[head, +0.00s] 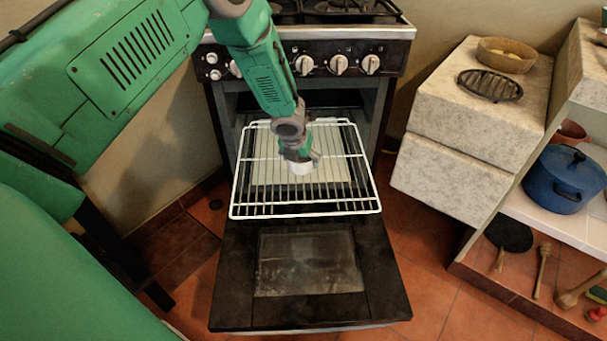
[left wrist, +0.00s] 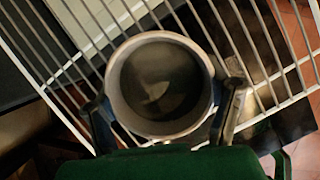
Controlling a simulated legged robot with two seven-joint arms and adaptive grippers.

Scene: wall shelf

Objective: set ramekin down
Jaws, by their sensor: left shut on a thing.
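The ramekin (head: 301,167) is a small whitish round cup in my left gripper (head: 303,160), over the middle of the pulled-out oven rack. In the left wrist view the ramekin (left wrist: 160,88) is seen from above, with a pale rim and a dark grey inside. The fingers of my left gripper (left wrist: 165,112) are shut on it from both sides. The white wire oven rack (head: 305,215) lies below it. I cannot tell whether the ramekin touches the wires. My right gripper is not in view.
The oven door (head: 310,262) hangs open below the rack, and the stove knobs (head: 339,65) are above. At right, a stone counter (head: 470,110) holds a bowl (head: 507,54) and a dark oval grate (head: 490,85). A blue pot (head: 563,180) stands on a shelf. The rack around the ramekin looks clear.

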